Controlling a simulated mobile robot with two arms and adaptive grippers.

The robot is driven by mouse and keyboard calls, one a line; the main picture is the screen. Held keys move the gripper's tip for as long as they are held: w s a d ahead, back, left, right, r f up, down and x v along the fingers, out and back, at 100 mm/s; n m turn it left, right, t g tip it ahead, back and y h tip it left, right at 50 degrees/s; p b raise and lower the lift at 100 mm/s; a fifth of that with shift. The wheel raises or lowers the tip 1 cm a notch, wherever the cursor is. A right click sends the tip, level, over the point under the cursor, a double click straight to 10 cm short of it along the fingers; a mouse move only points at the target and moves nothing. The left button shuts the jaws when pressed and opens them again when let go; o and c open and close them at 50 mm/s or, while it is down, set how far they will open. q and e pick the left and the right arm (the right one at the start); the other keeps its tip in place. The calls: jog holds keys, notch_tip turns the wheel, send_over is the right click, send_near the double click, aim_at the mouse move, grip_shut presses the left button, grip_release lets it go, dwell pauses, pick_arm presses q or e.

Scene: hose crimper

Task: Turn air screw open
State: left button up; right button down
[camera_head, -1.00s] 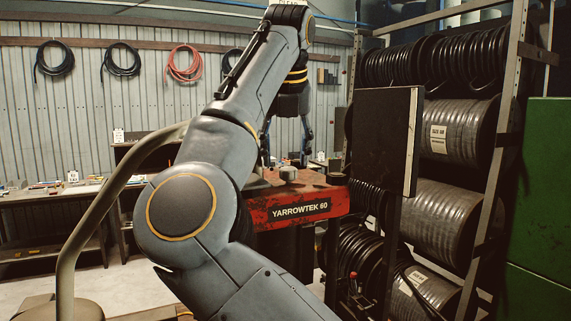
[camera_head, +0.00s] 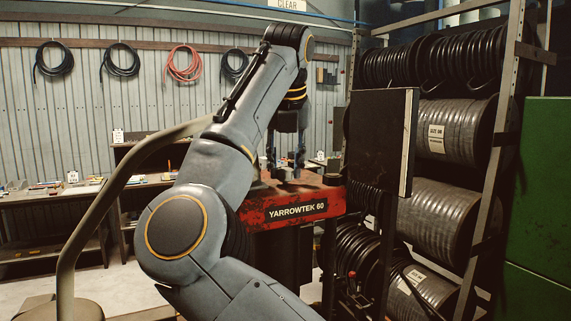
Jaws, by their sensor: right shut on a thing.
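The red crimper (camera_head: 292,211) labelled YARROWTEK 60 stands at the middle of the head view. The air screw (camera_head: 286,175), a small grey knob, sits on its top and is partly hidden by my fingers. My right gripper (camera_head: 284,167) points down from above, with its fingers on both sides of the knob. It is shut on the air screw, though the contact itself is small and dark in the picture. My right arm covers the left part of the crimper. My left gripper is not in view.
A black upright panel (camera_head: 379,140) stands close right of the crimper. Behind it is a rack with black hose coils and drums (camera_head: 440,215). A green cabinet (camera_head: 540,190) is at far right. A curved pipe (camera_head: 105,205) rises at left, before the workbenches (camera_head: 50,198).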

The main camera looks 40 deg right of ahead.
jog(key=shift+m+g+h, duration=0.5)
jog(key=shift+m+h, duration=0.1)
jog(key=shift+m, duration=1.2)
jog(key=m, duration=0.2)
jog(key=m+g, duration=0.1)
jog(key=m, duration=0.1)
jog(key=shift+w+a+m+g+h, duration=0.1)
jog(key=shift+w+m+g+h, duration=0.1)
jog(key=shift+m+g+h, duration=0.1)
jog(key=m+g, duration=0.1)
jog(key=m, duration=0.3)
jog(key=shift+w+g, duration=0.1)
jog(key=shift+g, duration=0.3)
jog(key=shift+m+g+y, duration=0.4)
jog(key=shift+m+g, duration=0.2)
jog(key=shift+m, duration=1.6)
jog(key=c, duration=1)
grip_release()
jog(key=shift+w, duration=0.1)
jog(key=shift+n, duration=0.4)
